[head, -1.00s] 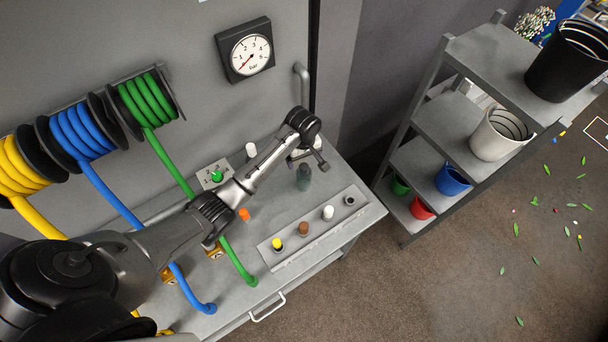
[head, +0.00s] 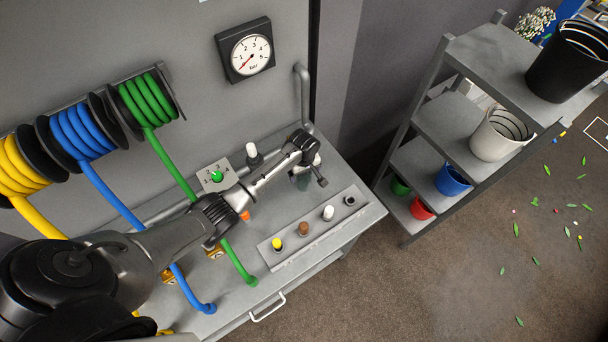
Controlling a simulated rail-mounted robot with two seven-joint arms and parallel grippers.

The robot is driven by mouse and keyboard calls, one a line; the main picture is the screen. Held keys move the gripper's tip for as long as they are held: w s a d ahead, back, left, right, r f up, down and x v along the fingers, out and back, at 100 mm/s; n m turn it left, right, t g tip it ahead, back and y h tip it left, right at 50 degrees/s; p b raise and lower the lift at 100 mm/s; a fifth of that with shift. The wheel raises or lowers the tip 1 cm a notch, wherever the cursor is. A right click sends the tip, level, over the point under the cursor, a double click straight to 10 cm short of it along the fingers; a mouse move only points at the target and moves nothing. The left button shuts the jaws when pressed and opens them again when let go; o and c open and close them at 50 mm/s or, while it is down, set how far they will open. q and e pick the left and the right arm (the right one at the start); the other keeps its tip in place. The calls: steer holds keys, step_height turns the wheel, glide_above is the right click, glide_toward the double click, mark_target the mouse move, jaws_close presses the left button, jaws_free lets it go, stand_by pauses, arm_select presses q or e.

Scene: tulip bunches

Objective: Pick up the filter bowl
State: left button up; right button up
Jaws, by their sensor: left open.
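The filter bowl looks to be the smoky, see-through cup (head: 299,182) standing on the grey bench top in the head view. My left gripper (head: 308,177) comes in from the left, directly over and around the cup's upper part. It is open. One fingertip shows to the right of the cup. The gripper hides much of the cup, and I cannot tell whether the fingers touch it. My right gripper is not in view.
A white-topped piece on a dark base (head: 253,154) stands near the wall; another white piece (head: 317,159) is just behind my gripper. A rack (head: 290,258) holds yellow, brown and white pieces in front. Green hose (head: 229,255) crosses the bench; shelves (head: 436,160) stand right.

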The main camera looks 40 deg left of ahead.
arm_select(q)
steer(key=shift+c, duration=0.5)
steer(key=c, duration=0.9)
steer(key=shift+c, duration=0.2)
steer(key=shift+r, duration=0.1)
